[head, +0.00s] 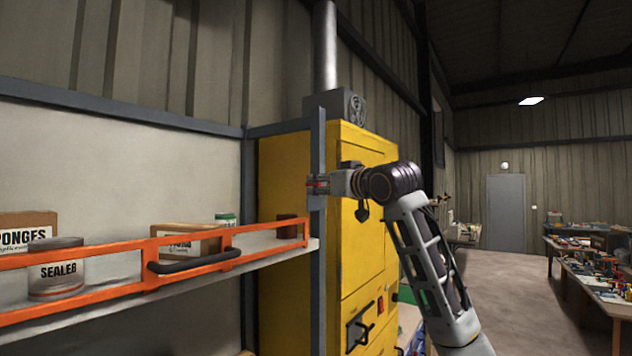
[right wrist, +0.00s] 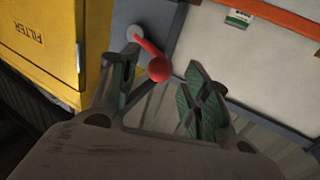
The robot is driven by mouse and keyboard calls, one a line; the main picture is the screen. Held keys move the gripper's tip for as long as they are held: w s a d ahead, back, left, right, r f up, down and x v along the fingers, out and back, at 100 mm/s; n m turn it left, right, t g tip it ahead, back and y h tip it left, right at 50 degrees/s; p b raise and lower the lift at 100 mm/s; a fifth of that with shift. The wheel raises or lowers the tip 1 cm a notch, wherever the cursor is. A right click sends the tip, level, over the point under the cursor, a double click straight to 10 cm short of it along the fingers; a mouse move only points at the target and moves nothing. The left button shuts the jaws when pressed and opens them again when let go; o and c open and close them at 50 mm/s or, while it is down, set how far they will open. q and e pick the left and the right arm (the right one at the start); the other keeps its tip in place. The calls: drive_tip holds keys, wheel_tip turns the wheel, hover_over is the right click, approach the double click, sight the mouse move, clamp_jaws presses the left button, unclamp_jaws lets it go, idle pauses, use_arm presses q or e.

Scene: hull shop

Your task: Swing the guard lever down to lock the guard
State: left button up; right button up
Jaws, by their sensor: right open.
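The orange guard (head: 190,238) lies along the shelf front, with a dark handle (head: 195,262) on it, and its right end is near the grey post (head: 318,225). The red guard lever (right wrist: 148,48) shows in the right wrist view, with a round pivot (right wrist: 135,33) on the post and a red ball (right wrist: 159,69) at its free end. My right gripper (head: 318,184) is at the post, above the guard's end. In the right wrist view its fingers (right wrist: 162,72) are open, one on each side of the ball, with gaps visible. My left gripper is out of view.
The shelf holds a sealer can (head: 56,270) and boxes (head: 28,228) behind the guard. A yellow cabinet (head: 285,200) stands just behind and right of the post. Workbenches (head: 598,275) stand far right, with open floor (head: 515,290) before them.

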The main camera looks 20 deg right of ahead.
sight(319, 184)
drive_tip(key=shift+p+x, duration=0.6)
drive_tip(key=shift+x, duration=1.45)
drive_tip(key=shift+s, duration=0.1)
clamp_jaws()
